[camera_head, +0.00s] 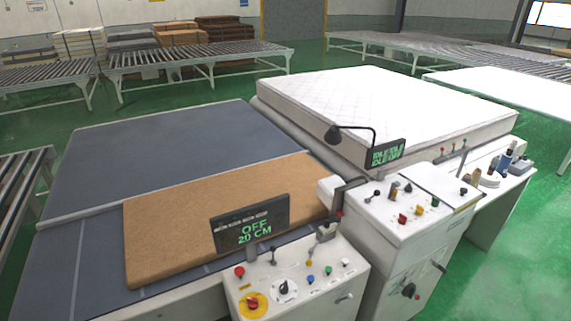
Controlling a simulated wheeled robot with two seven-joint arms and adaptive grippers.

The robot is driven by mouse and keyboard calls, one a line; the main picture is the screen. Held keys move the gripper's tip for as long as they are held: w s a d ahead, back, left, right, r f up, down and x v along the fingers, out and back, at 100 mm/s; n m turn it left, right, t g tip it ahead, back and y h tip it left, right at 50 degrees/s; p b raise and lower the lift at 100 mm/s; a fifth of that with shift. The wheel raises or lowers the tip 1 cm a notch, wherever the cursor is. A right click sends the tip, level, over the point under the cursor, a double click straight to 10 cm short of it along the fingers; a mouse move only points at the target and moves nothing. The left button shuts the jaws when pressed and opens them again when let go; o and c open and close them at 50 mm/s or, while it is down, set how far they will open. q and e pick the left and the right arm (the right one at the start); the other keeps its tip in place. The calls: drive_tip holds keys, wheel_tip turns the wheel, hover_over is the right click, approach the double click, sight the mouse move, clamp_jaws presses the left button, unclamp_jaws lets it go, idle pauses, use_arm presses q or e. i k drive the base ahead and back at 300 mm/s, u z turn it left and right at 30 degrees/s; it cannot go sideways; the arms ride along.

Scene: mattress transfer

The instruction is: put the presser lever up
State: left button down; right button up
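Several small levers and knobs show, and I cannot tell which one is the presser lever. A black lever (439,266) sticks out from the front of the white machine cabinet (385,275). Thin upright levers (462,155) stand on the right side bench, one with a red tip (441,152). Small toggles (273,254) stand on the front control panel (310,301). A dark sewing-head part (345,190) with a red bit sits at the cabinet's left edge. Neither of my grippers is in view.
A brown board (165,235) lies on the dark conveyor table (150,150). A white mattress (390,100) lies behind the cabinet. One screen (250,222) reads "OFF 20 CM"; another (386,153) stands beside a black lamp (335,134). Roller conveyors (195,58) stand behind, on open green floor.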

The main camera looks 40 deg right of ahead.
sight(377, 193)
drive_tip(key=z, duration=1.55)
drive_tip(key=k, duration=1.35)
drive_tip(key=u, duration=0.15)
drive_tip(key=i, duration=0.4)
drive_tip(key=z, duration=1.1)
drive_tip(key=i, duration=1.05)
drive_tip(key=z, duration=0.1)
